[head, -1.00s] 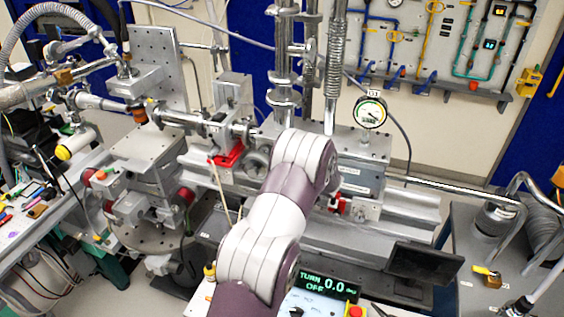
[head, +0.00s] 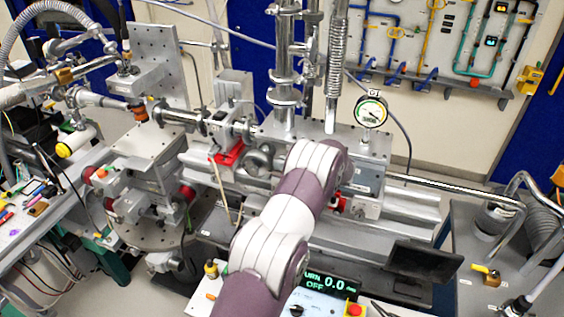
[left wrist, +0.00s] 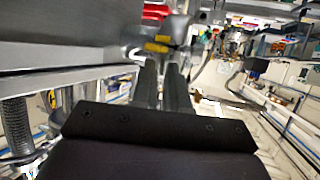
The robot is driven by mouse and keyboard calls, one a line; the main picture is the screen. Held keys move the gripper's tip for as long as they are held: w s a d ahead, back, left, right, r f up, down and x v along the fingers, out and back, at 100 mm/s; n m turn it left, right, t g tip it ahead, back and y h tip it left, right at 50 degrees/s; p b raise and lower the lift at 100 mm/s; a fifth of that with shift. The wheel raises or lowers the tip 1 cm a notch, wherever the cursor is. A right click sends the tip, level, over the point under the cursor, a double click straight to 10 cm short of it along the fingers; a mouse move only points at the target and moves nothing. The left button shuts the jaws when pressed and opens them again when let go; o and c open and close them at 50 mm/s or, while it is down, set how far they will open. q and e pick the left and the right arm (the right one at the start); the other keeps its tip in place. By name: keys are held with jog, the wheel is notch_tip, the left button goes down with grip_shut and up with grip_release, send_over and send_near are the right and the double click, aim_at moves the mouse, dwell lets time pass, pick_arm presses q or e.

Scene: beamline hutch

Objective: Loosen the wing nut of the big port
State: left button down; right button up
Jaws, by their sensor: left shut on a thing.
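My left arm rises from the bottom centre of the head view and covers its own gripper and part of the grey chamber (head: 360,180). A round grey port (head: 262,160) shows just left of the arm; I cannot tell whether it is the big port. In the left wrist view my left gripper's two dark fingers (left wrist: 166,68) are nearly together. At their tips is a small yellow piece (left wrist: 158,44), apparently the wing nut, mostly hidden, below a red part (left wrist: 155,12). My right gripper is not in view.
A dial gauge (head: 370,111) and vertical metal pipes (head: 286,70) stand on the chamber. A control box with a green-lit display (head: 328,284) sits in front. A dark flat screen (head: 424,262) is at lower right. A red bracket (head: 230,154) lies left of the port.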

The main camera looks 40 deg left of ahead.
pick_arm(q)
jog(key=g+b, duration=0.1)
jog(key=n+g, duration=0.1)
jog(key=n+b, duration=0.1)
jog(key=shift+w+f+g+b, duration=0.3)
jog(key=shift+f+g, duration=0.05)
jog(key=shift+g, duration=0.05)
jog(key=shift+w+r+n+g+h+b, duration=0.15)
jog(key=shift+n+g+h+b, duration=0.15)
jog(key=shift+n+g+b, duration=0.65)
jog(key=shift+r+n+g+b, duration=0.1)
jog(key=shift+n+g+b, duration=0.25)
jog(key=shift+r, duration=0.1)
jog(key=c, duration=1.3)
grip_release()
jog(key=shift+d, duration=0.15)
